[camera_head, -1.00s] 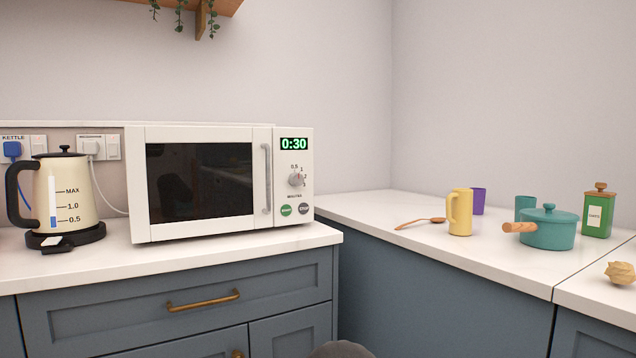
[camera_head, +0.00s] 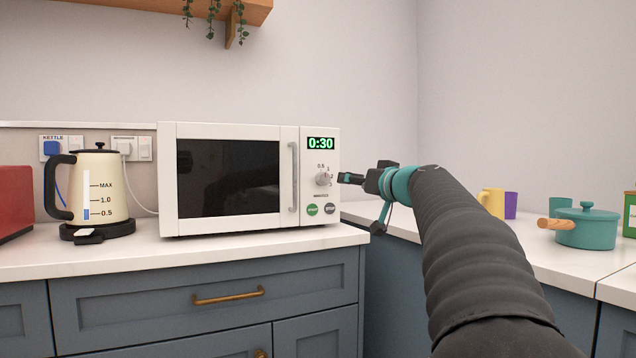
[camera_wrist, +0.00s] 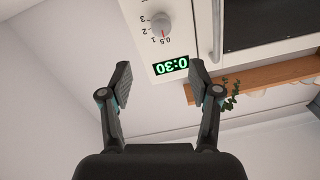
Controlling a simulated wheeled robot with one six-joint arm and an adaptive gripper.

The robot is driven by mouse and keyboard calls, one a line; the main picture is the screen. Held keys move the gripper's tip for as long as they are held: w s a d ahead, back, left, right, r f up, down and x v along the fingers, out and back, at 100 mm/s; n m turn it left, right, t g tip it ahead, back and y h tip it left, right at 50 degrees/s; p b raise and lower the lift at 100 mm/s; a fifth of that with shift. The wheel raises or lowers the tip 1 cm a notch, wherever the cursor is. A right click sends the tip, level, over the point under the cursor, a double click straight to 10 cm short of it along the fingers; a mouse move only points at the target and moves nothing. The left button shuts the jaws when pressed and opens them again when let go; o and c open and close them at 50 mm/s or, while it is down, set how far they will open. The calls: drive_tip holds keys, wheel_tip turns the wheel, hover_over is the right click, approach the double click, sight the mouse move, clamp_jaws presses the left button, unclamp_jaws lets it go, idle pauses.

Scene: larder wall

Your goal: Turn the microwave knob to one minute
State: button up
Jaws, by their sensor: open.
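The white microwave (camera_head: 231,226) stands on the counter with its door shut, and its green display (camera_head: 321,143) reads 0:30. Its round grey knob (camera_head: 323,179) is on the right-hand panel. The knob shows upside down in the wrist view (camera_wrist: 160,25), with marks 0.5, 1, 2 and 3 around it and a red pointer line near 0.5. My gripper (camera_head: 346,179) is just right of the knob in the head view. In the wrist view its two fingers (camera_wrist: 160,82) are spread and empty, with the knob beyond them and apart from them.
A green button (camera_head: 312,209) and a dark button (camera_head: 330,209) sit below the knob. The microwave's handle (camera_head: 294,177) is left of the panel. A cream kettle (camera_head: 101,190) stands left. A yellow mug (camera_head: 491,202) and a teal pot (camera_head: 586,228) are on the right counter.

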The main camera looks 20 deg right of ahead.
sight(326, 178)
drive_tip(key=w+p, duration=0.1)
drive_tip(key=w, duration=0.3)
drive_tip(key=w+p, duration=0.2)
drive_tip(key=w, duration=0.2)
drive_tip(key=w+a+p, duration=0.1)
drive_tip(key=w, duration=0.3)
drive_tip(key=shift+w+a+r, duration=0.1)
drive_tip(key=shift+w+p, duration=0.35)
drive_tip(key=shift+w, duration=0.25)
drive_tip(key=c, duration=1.2)
